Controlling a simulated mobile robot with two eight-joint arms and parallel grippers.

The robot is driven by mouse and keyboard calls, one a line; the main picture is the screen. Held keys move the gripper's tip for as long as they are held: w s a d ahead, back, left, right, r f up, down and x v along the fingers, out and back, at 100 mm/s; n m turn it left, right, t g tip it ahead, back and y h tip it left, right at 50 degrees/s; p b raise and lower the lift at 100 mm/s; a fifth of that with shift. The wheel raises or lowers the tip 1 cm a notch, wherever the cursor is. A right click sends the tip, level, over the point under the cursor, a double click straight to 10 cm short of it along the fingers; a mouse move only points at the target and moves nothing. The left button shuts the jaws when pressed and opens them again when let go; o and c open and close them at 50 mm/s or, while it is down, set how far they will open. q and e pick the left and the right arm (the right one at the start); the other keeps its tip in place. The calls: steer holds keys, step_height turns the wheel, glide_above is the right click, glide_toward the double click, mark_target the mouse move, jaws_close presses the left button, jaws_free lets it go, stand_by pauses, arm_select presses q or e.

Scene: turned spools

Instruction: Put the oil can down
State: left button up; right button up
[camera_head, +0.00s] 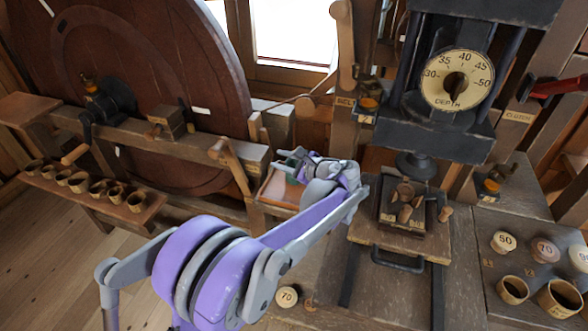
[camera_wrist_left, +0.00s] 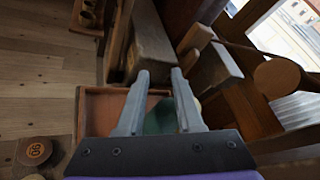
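A green object, apparently the oil can (camera_wrist_left: 160,117), shows between and beyond my left fingers in the left wrist view. It seems to sit at the small reddish tray (camera_wrist_left: 106,104), and my fingers and palm hide much of it. My left gripper (camera_wrist_left: 160,73) has its two grey fingers apart, with a gap between the tips and no clear contact with the green object. In the head view my left gripper (camera_head: 293,158) is over the tray (camera_head: 276,188), beside the wooden frame, and my wrist covers part of it. My right gripper is not in view.
A large dark wheel (camera_head: 150,90) stands behind a bench with several small cups (camera_head: 78,182). A press with a depth dial (camera_head: 458,80) stands at the right above a wooden block. Numbered spools (camera_head: 503,242) and cups are at the far right. A wooden post rises behind the tray.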

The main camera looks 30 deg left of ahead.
arm_select(q)
steer(key=shift+o, duration=0.8)
